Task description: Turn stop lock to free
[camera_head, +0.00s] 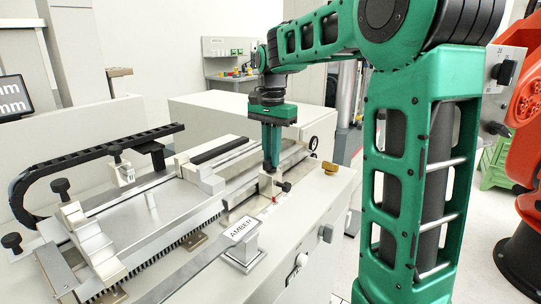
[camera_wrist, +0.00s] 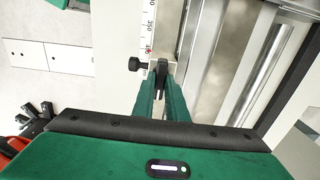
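A small light stop block (camera_head: 267,183) sits on the machine's front rail, with a black knob (camera_head: 285,187) on its side. The knob also shows in the wrist view (camera_wrist: 135,64), just left of the fingertips. My gripper (camera_head: 271,167) points down right over the stop block. In the wrist view its green fingertips (camera_wrist: 161,78) flank a narrow black part (camera_wrist: 162,70) at the block, which may be the stop lock. I see no clear gap, but cannot tell whether the fingers press on it. The fingertips hide part of the block.
A scale strip (camera_wrist: 148,28) with a red mark runs beside the rail. A black cable chain (camera_head: 95,150) curves at the left. A brass-coloured piece (camera_head: 330,168) lies right of the stop.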

